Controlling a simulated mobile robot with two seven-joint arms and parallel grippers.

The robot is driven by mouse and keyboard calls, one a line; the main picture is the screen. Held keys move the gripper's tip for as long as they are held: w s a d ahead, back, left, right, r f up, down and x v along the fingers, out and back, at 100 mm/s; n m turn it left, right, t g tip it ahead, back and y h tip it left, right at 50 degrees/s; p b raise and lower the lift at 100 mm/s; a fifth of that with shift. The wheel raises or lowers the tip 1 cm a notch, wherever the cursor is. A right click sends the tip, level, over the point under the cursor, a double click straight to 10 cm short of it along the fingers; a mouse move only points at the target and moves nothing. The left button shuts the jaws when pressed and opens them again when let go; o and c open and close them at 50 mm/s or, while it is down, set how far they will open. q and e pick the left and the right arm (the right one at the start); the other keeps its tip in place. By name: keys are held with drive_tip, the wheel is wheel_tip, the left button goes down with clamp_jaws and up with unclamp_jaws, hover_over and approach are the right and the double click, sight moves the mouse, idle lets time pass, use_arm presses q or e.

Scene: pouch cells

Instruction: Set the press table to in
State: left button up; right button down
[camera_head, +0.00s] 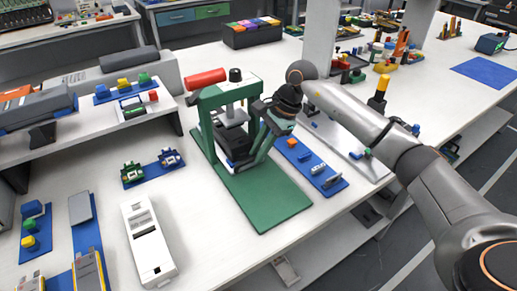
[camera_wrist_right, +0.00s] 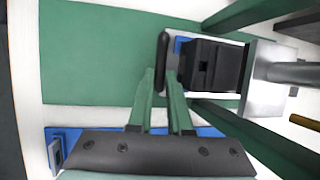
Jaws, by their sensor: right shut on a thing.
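The pale press table (camera_wrist_right: 212,97) lies between the press's green side bars and carries a black block (camera_wrist_right: 215,65), under or near the grey press plate (camera_wrist_right: 262,70). My right gripper (camera_wrist_right: 161,74) has its green fingers on either side of the table's black bar handle (camera_wrist_right: 163,45) and is shut on it. In the head view my right gripper (camera_head: 240,166) partly hides the table. My left gripper is not in view.
A blue mat with small parts (camera_head: 322,176) lies right of the base plate. A white device (camera_head: 148,243) stands at the front left. Blue fixtures (camera_head: 168,157) stand left of the press. The green base plate in front of the press is bare.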

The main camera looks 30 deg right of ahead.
drive_tip(key=shift+w+d+r, duration=0.1)
drive_tip(key=shift+w+r, duration=0.05)
drive_tip(key=shift+w, duration=0.05)
drive_tip(key=c, duration=1.2)
unclamp_jaws()
drive_tip(key=shift+c, duration=0.2)
drive_tip(key=o, duration=0.4)
drive_tip(key=v, duration=1.2)
drive_tip(key=shift+r+p, duration=0.2)
drive_tip(key=shift+p, duration=0.15)
drive_tip(key=shift+s, duration=0.1)
